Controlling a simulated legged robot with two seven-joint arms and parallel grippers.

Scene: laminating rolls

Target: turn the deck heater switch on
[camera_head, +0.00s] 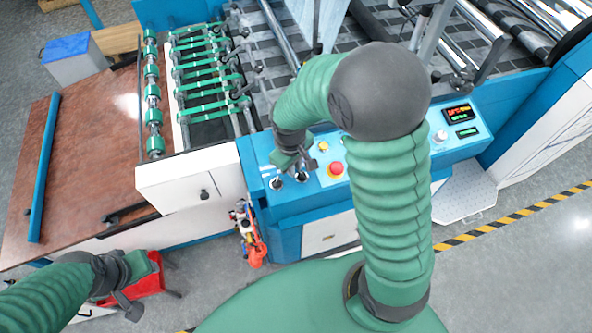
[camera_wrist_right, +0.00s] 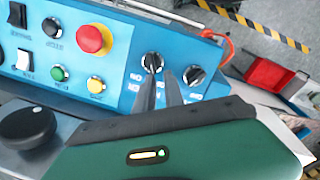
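The blue control panel (camera_head: 320,165) carries the switches; I cannot read their labels. In the right wrist view, two black rotary switches sit side by side: a left one (camera_wrist_right: 152,61) and a right one (camera_wrist_right: 195,75). My right gripper (camera_head: 303,174) is at the panel's left part, over these switches. In the wrist view its two grey fingers (camera_wrist_right: 161,72) are slightly apart, with tips by the left rotary switch; contact is unclear. A black rocker (camera_wrist_right: 17,15) and a white rocker (camera_wrist_right: 23,59) are farther left. My left gripper (camera_head: 130,304) is low at the left, away from the panel.
A red emergency button (camera_head: 336,169) is beside the right gripper; it also shows in the wrist view (camera_wrist_right: 93,39). Green (camera_wrist_right: 58,73) and yellow (camera_wrist_right: 95,84) buttons sit below it. A display (camera_head: 458,114) is farther right.

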